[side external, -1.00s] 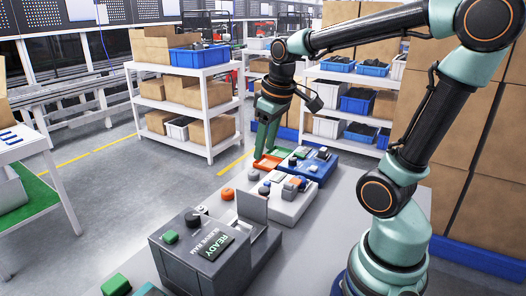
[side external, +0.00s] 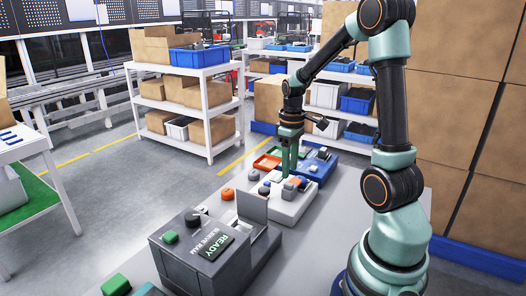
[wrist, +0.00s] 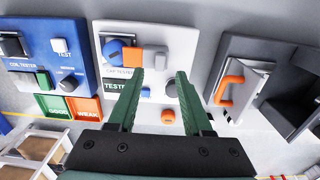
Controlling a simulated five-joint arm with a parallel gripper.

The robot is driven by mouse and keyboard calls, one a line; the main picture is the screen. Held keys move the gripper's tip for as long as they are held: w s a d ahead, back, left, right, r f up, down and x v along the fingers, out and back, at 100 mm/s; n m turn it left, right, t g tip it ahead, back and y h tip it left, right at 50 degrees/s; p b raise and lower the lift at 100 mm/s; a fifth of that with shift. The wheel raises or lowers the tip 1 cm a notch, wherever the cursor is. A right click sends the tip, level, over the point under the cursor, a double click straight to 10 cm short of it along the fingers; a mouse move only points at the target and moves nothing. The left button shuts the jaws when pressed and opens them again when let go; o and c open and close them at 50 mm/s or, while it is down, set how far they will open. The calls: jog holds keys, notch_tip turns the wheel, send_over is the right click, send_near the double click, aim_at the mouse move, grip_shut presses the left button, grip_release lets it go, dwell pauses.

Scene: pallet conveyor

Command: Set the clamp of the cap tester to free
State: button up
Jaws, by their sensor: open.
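The cap tester, a white panel (wrist: 188,60), lies below my gripper in the wrist view; in the side view it is the white unit (side external: 296,208) mid-bench.
The blue coil tester (wrist: 75,30) with green and orange bins (wrist: 88,108) stands left in the wrist view. In the side view, a dark grey box reading READY (side external: 205,255) stands nearer the camera.

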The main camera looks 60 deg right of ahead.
aim_at(289, 184)
jog(key=shift+f, duration=2.35)
grip_shut()
